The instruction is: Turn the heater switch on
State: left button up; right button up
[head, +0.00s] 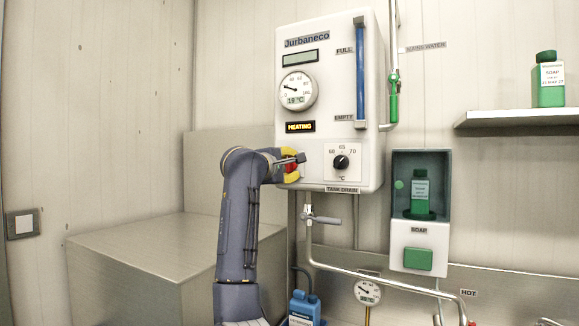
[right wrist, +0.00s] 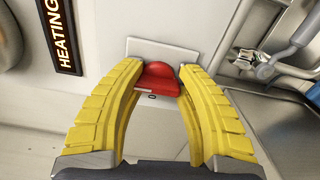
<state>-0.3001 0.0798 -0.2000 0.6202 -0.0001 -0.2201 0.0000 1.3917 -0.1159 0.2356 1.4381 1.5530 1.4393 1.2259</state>
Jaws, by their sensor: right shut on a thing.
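My left gripper is not in view.
A black temperature dial (head: 341,162) sits right of the switch. Below the heater are pipes and a tank drain valve (head: 322,219). A soap dispenser (head: 417,259) hangs to the right. A large metal box (head: 150,250) stands at the left behind my right arm.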

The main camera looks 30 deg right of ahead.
jog(key=shift+s+r+m, duration=0.2)
jog(key=shift+r+m, duration=0.2)
jog(key=shift+r, duration=0.1)
grip_shut()
jog(key=shift+c, duration=0.4)
grip_release()
jog(key=shift+a, duration=0.1)
jog(key=o, duration=0.9)
jog(key=shift+f, duration=0.2)
jog(key=shift+c, duration=0.2)
jog(key=o, duration=0.4)
jog(key=shift+s+d, duration=0.15)
jog(key=shift+d, duration=0.2)
jog(key=shift+o, duration=1)
jog(key=shift+a+f, duration=0.1)
jog(key=shift+a, duration=0.3)
jog(key=v, duration=1.1)
jog(key=shift+a, duration=0.2)
jog(key=shift+s, duration=0.1)
